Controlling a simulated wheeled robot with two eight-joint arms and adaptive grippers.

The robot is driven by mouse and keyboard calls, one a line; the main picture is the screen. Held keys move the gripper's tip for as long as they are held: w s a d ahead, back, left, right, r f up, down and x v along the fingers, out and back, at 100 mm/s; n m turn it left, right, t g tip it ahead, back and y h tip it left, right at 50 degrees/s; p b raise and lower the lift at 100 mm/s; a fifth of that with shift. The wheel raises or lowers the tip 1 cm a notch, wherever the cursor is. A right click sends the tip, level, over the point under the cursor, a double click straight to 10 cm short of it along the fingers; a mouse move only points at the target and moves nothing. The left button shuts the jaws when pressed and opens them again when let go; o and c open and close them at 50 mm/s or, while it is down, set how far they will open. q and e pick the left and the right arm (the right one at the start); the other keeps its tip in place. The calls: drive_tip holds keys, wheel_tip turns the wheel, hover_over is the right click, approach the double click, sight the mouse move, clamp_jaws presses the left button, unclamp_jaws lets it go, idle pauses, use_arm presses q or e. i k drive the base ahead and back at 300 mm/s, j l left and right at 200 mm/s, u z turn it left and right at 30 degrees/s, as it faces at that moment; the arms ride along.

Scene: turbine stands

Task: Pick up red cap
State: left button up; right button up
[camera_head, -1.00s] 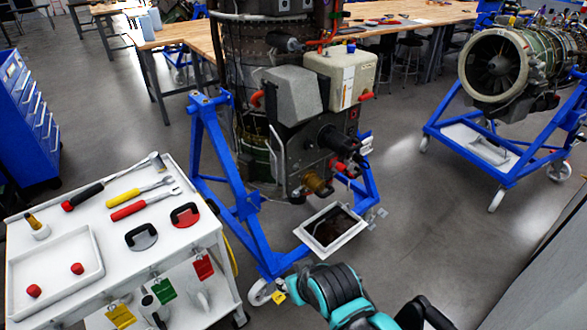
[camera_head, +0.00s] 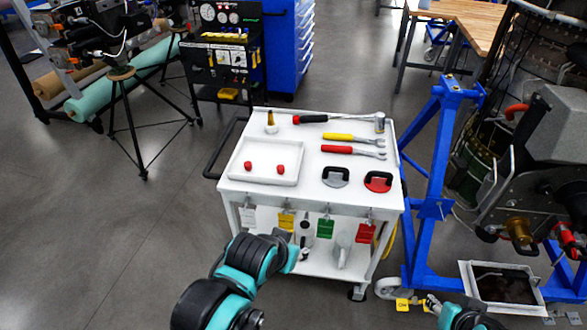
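Two small red caps, the left one (camera_head: 248,167) and the right one (camera_head: 281,169), stand apart in a shallow white tray (camera_head: 236,178) on the white cart (camera_head: 312,192). My teal and black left arm comes up from the bottom, in front of the cart's near side and below the tray. Part of my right arm shows at the bottom edge, right of the cart. I cannot make out either gripper's fingers. Nothing is seen touching the caps.
On the cart top are a hammer (camera_head: 340,119), a yellow-handled wrench (camera_head: 352,138), a red-handled wrench (camera_head: 352,151), a grey handled disc (camera_head: 335,177) and a red one (camera_head: 378,181). A blue turbine stand (camera_head: 434,165) is at right. Floor left of the cart is free.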

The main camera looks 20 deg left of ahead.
sight(280, 168)
drive_tip(key=i+j, duration=0.15)
drive_tip(key=j, duration=0.2)
drive_tip(key=i+j+z, duration=0.1)
drive_tip(key=j, duration=0.25)
drive_tip(key=i+j, duration=0.25)
drive_tip(key=j, duration=0.15)
drive_tip(key=i+j+z, duration=0.1)
drive_tip(key=j, duration=0.25)
drive_tip(key=i, duration=0.05)
